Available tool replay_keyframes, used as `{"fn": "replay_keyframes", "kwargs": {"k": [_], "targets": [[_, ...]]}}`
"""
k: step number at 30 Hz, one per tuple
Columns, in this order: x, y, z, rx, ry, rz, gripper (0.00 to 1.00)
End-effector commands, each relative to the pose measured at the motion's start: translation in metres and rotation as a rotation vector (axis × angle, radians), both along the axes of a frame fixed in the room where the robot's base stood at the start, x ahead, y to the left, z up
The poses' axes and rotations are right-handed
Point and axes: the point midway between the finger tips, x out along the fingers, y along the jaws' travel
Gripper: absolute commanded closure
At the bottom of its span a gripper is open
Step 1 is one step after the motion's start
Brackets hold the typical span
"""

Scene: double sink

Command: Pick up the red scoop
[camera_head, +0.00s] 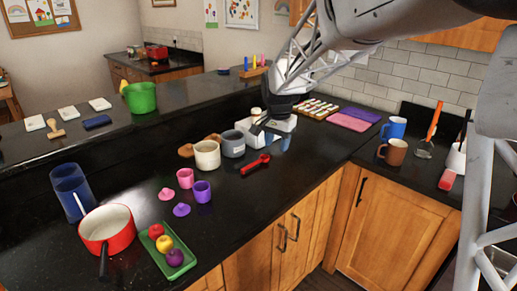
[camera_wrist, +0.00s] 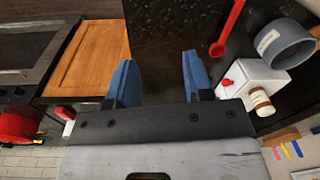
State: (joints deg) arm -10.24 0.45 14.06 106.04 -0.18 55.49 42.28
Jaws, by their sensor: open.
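The red scoop (camera_head: 256,164) lies on the black counter, in front of the white box and my gripper. In the wrist view the red scoop (camera_wrist: 229,30) is at the top, right of both fingers, with its handle running off the top edge. My gripper (camera_head: 278,142) hangs above the counter, just behind and right of the scoop in the head view. In the wrist view its blue fingers (camera_wrist: 157,72) are apart with nothing between them. The hand partly hides the white box in the head view.
A white box (camera_wrist: 252,80) with a small jar and a grey mug (camera_wrist: 284,43) stand close to the scoop. A cream pot (camera_head: 207,155) stands to the left, with purple and pink mats (camera_head: 351,121) behind right. The counter front right of the scoop is clear.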

Motion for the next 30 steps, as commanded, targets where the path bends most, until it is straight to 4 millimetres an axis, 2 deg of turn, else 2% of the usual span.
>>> {"fn": "replay_keyframes", "kwargs": {"k": [1, 9, 18, 24, 30], "targets": [[0.013, 0.007, -0.008, 0.000, 0.008, -0.013, 0.53], [0.072, 0.044, -0.046, 0.002, 0.036, -0.103, 0.53], [0.126, 0.082, -0.091, -0.001, 0.061, -0.192, 0.53], [0.141, 0.095, -0.107, -0.001, 0.068, -0.223, 0.53], [0.144, 0.097, -0.109, -0.002, 0.070, -0.229, 0.53]]}}
